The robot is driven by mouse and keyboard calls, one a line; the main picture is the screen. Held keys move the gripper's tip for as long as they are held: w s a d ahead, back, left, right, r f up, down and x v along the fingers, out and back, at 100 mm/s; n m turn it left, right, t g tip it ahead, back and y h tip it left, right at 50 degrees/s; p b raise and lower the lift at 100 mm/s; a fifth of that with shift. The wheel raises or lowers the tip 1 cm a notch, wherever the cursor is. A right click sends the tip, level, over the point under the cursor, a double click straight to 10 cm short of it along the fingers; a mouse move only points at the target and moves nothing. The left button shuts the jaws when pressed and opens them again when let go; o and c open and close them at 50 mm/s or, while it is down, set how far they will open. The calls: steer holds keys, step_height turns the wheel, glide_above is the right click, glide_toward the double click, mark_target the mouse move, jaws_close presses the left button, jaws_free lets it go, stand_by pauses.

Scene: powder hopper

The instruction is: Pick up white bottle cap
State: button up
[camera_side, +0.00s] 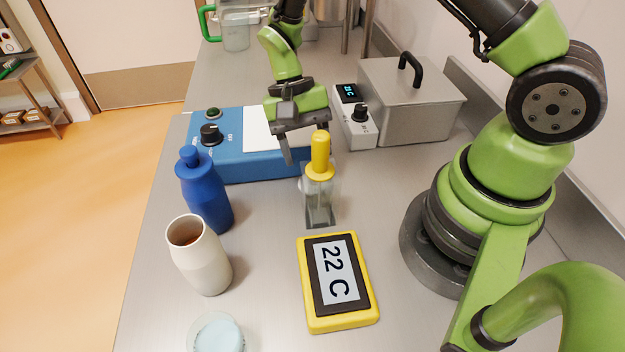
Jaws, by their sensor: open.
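The white bottle (200,262) stands upright at the left front with its mouth open and uncapped. A small pale rounded thing (302,184) shows at the left edge of the clear bottle with the yellow top; it is mostly hidden, and I cannot tell whether it is the white cap. My gripper (306,147) is open and points down, just above and behind the yellow top, over the front edge of the blue device. I see nothing held between its fingers.
The clear bottle's yellow top (320,158) stands close to my fingers. The blue device (235,162), blue bottle (207,195), yellow display (338,280), grey lidded box (415,105) and pale blue round thing (218,335) surround it. Bare steel bench lies between the bottles.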

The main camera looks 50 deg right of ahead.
steer(key=x, duration=0.4)
steer(key=shift+r, duration=0.1)
steer(key=c, duration=1)
steer(key=shift+r, duration=0.1)
